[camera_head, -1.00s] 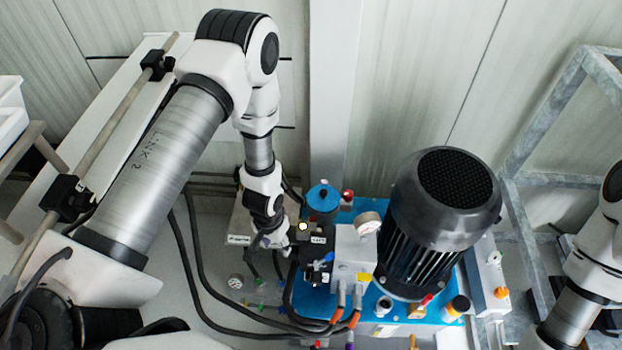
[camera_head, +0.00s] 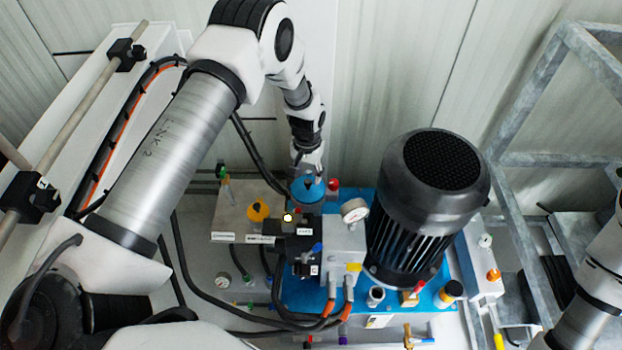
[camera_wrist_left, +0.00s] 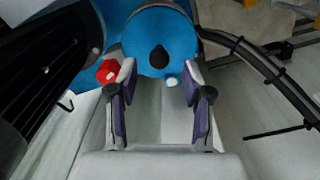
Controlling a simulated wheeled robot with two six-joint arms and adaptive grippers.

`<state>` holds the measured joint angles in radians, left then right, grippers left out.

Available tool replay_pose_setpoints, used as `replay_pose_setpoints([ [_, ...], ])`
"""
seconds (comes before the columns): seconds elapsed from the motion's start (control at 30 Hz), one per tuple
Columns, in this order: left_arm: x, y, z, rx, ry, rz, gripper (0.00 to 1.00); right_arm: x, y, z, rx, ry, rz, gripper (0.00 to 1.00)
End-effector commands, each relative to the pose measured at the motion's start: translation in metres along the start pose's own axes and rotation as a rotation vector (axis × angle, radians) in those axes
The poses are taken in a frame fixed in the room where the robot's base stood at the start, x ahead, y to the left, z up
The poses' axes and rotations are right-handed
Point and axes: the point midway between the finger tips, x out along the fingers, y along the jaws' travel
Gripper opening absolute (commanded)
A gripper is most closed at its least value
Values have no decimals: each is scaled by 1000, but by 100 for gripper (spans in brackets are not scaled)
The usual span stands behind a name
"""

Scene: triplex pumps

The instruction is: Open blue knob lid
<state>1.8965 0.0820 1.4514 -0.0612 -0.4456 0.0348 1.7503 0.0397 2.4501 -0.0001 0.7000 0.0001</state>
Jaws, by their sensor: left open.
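The blue knob lid (camera_head: 308,188) is a round blue cap with a dark centre, on the pump unit left of the big motor. In the left wrist view the blue lid (camera_wrist_left: 160,42) lies at the top centre with its black knob facing the camera. My left gripper (camera_wrist_left: 158,72) is open, with one finger on each side of the lid's lower edge; whether they touch it cannot be told. In the head view the left gripper (camera_head: 309,172) is just behind and above the lid, partly hidden by the wrist. My right gripper is out of view; only the right arm shows at the right edge.
A black motor (camera_head: 430,200) stands close right of the lid. A pressure gauge (camera_head: 354,210), a red cap (camera_head: 333,184) and an orange cap (camera_head: 258,211) are nearby. Hoses loop at the front left. A grey metal frame (camera_head: 560,160) stands at the right.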

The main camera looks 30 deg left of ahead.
Motion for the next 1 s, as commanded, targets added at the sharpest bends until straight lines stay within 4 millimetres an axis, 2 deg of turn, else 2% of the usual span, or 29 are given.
replay_pose_setpoints([
  [0.13, 22, 0, 0, 1, 0, 0, 50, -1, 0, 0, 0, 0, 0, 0],
  [0.4, 27, 0, 0, 0, 1, 0, 50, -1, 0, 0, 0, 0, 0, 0],
  [0.43, 27, 0, 0, 0, 1, 0, 46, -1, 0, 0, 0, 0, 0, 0],
  [0.57, 27, 0, 0, 0, 1, 0, 0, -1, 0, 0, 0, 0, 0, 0],
  [0.83, 27, -1, 1, 2, 1, 0, 0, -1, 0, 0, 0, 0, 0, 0],
  [1.0, 26, -12, 6, 12, 0, 1, 0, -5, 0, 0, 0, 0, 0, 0],
])
